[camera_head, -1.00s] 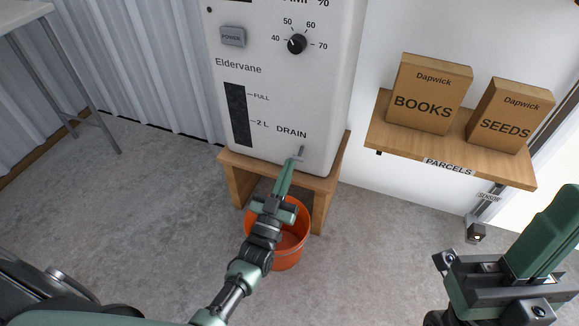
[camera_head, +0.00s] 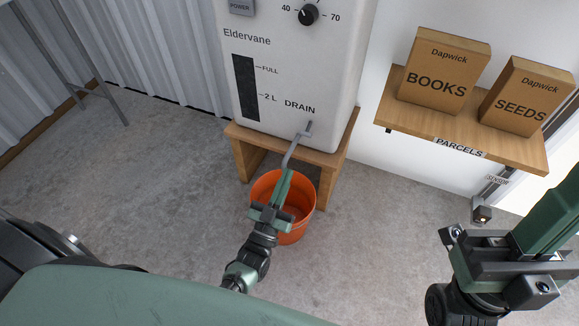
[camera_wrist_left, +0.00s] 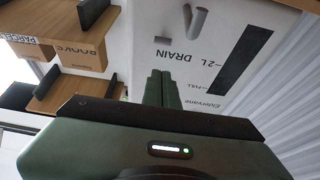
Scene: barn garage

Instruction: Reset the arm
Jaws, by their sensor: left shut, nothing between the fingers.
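My left gripper (camera_head: 286,174) is shut and empty in the head view, over the orange bucket (camera_head: 307,212) and below the drain spout (camera_head: 296,145) of the white Eldervane tank (camera_head: 290,70). I cannot tell whether its tips touch the spout. In the left wrist view its closed green fingers (camera_wrist_left: 162,88) point at the tank front (camera_wrist_left: 215,85), which appears upside down there. My right gripper (camera_head: 545,225) is at the lower right of the head view, partly cut off by the edge. Its jaw opening does not show clearly.
The tank stands on a wooden stand (camera_head: 330,165). A wall shelf (camera_head: 410,120) to the right holds a BOOKS box (camera_head: 445,75) and a SEEDS box (camera_head: 525,100). A sensor (camera_head: 482,214) sits below the shelf.

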